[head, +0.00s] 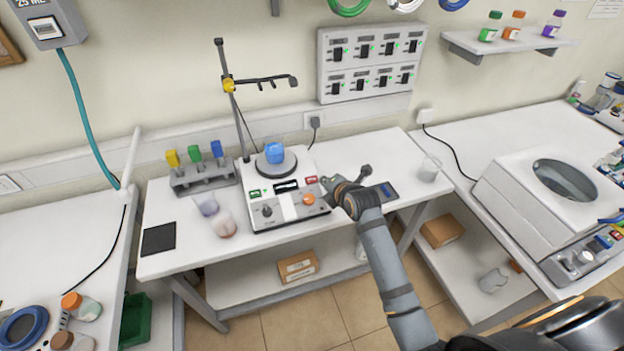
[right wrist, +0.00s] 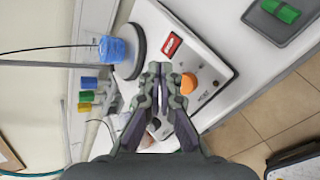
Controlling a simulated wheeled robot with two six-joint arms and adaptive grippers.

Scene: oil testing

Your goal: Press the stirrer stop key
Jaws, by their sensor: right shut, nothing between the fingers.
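The stirrer (head: 285,212) is a white box on the middle bench, with a round plate holding a small blue vessel (head: 274,152). Its red key (head: 311,180) is on the panel's right side, above an orange knob (head: 308,199). A green key (head: 255,193) is on the left side. My right gripper (head: 326,183) is shut and empty, just right of the red key. In the right wrist view the shut fingertips (right wrist: 161,68) are near the red key (right wrist: 172,45) and the orange knob (right wrist: 189,83), apart from the key in the picture. My left gripper is not in view.
A stand (head: 236,110) with a clamp rises behind the stirrer. A rack (head: 205,177) with coloured pieces stands left. Small beakers (head: 226,226) are front left. A dark device (head: 388,190) and a clear beaker (head: 429,168) are right. A white machine (head: 535,215) fills the right bench.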

